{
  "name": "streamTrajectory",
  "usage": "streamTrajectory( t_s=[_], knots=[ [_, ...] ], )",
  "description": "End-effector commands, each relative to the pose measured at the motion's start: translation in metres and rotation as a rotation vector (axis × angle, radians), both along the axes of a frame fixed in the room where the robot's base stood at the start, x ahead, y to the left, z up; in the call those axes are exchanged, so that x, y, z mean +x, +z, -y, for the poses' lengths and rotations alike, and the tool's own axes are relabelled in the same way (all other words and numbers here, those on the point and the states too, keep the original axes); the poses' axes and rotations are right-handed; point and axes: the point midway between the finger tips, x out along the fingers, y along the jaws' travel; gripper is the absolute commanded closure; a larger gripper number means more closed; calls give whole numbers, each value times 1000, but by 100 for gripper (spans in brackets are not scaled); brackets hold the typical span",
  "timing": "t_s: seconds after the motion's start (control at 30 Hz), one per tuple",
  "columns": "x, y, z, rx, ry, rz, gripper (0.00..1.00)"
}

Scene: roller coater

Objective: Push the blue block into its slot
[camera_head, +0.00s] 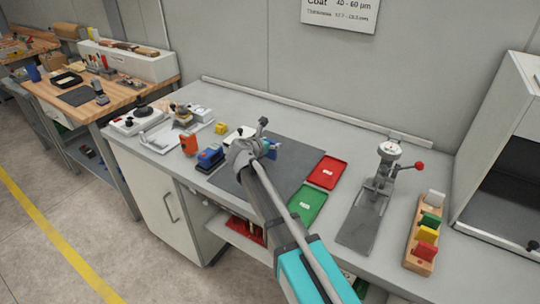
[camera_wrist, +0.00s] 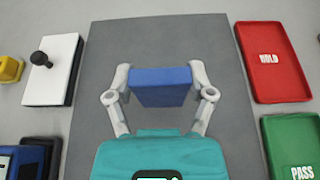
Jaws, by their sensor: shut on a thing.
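My gripper (camera_wrist: 158,76) is shut on the blue block (camera_wrist: 160,88) and holds it above the dark grey mat (camera_wrist: 170,32). The block is gripped by its two ends, with its broad face toward the wrist camera. In the head view my gripper (camera_head: 261,144) is over the upper part of the mat, with a bit of the blue block (camera_head: 271,150) showing. A wooden rack (camera_head: 410,249) stands at the right of the bench, holding upright white, green, yellow and red pieces. The blue block is well apart from this rack. An empty slot in it cannot be made out.
A red tray (camera_head: 326,172) and a green tray (camera_head: 306,206) lie right of the mat. A press-like stand with a red knob (camera_head: 383,175) rises between the trays and the rack. A white cabinet (camera_head: 500,130) stands at the far right. Several small devices sit left of the mat.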

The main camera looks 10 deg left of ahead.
Motion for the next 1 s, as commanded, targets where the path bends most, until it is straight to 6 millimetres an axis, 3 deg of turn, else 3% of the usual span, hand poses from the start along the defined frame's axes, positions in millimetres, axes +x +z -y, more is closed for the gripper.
streamTrajectory(
  t_s=[0.47, 1.0],
  knots=[
    [3, -4, -1, 0, 0, 0, 75],
    [9, -41, -3, 0, 0, 0, 75]
  ],
)
